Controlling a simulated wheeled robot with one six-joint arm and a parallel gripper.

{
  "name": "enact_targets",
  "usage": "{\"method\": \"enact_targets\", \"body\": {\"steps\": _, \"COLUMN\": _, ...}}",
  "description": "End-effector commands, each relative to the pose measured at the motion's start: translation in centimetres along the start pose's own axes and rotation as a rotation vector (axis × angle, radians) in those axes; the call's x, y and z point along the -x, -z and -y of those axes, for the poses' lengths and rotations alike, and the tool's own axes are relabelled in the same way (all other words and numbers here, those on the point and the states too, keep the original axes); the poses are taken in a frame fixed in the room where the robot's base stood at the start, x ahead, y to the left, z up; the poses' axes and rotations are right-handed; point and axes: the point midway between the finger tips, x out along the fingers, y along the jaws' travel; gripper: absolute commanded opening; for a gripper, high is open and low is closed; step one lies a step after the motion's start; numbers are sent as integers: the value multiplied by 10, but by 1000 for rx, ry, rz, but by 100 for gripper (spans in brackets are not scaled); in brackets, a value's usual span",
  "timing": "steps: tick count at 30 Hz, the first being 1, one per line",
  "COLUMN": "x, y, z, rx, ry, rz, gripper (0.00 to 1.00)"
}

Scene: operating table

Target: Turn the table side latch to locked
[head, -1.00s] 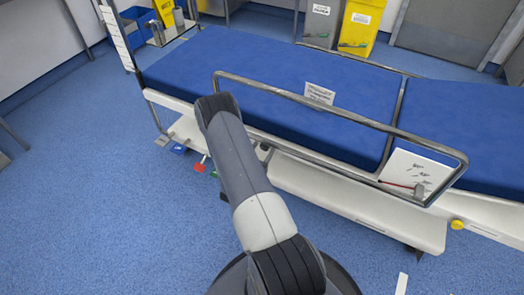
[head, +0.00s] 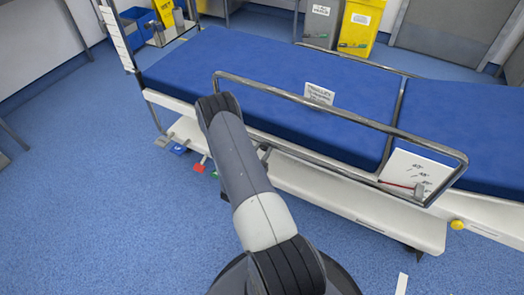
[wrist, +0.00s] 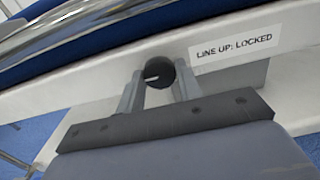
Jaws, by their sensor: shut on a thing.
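The table side latch (wrist: 160,68) is a dark round knob on the white side rail of the operating table (wrist: 90,84). A short white line on its face lies nearly level in the wrist view, at the knob's left part. A label (wrist: 234,47) beside it reads "LINE UP: LOCKED". My gripper (wrist: 158,86) is shut on the knob, with one finger at each side. In the head view my arm hides the latch and the gripper; the blue-padded table (head: 270,75) shows behind it.
A metal side rail (head: 300,100) stands along the table's near edge, above the arm's reach. Coloured pedals, one of them red (head: 199,167), stick out low at left. A yellow knob (head: 457,225) is at far right.

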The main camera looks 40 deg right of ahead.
Motion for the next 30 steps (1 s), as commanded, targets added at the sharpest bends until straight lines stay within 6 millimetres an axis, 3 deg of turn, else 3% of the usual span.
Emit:
{"method": "enact_targets", "body": {"steps": 11, "x": 0, "y": 4, "z": 0, "rx": -142, "ry": 1, "rz": 0, "gripper": 11}}
{"method": "enact_targets", "body": {"steps": 30, "x": 0, "y": 6, "z": 0, "rx": -733, "ry": 1, "rz": 0, "gripper": 11}}
